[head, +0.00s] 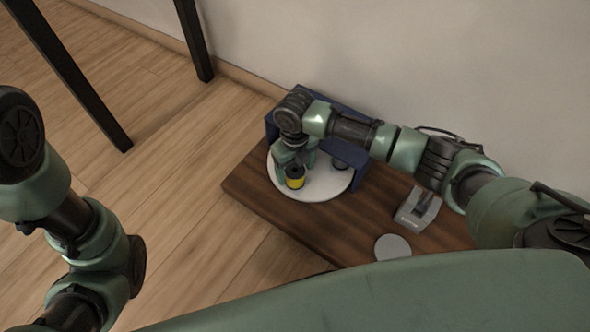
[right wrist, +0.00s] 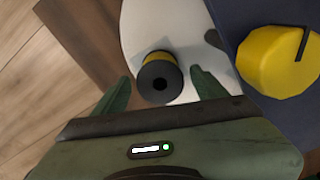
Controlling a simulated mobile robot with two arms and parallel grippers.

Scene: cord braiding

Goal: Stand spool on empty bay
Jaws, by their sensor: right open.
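A yellow spool with a black top (head: 295,177) stands upright on a white round plate (head: 318,188). In the right wrist view the spool (right wrist: 160,78) shows its dark end with a hole. My right gripper (right wrist: 161,74) is open, with one green finger on each side of the spool, and neither finger visibly touches it. In the head view the right gripper (head: 297,164) is at the spool, under the wrist. A dark item (head: 340,163) sits on the plate's far right, partly hidden. I cannot tell which bay is empty. My left gripper is out of view.
A blue housing (head: 341,112) stands behind the plate, and its yellow knob (right wrist: 278,58) shows in the right wrist view. A grey block device (head: 417,209) and a pale disc (head: 392,246) are to the right on the brown wooden table (head: 262,204).

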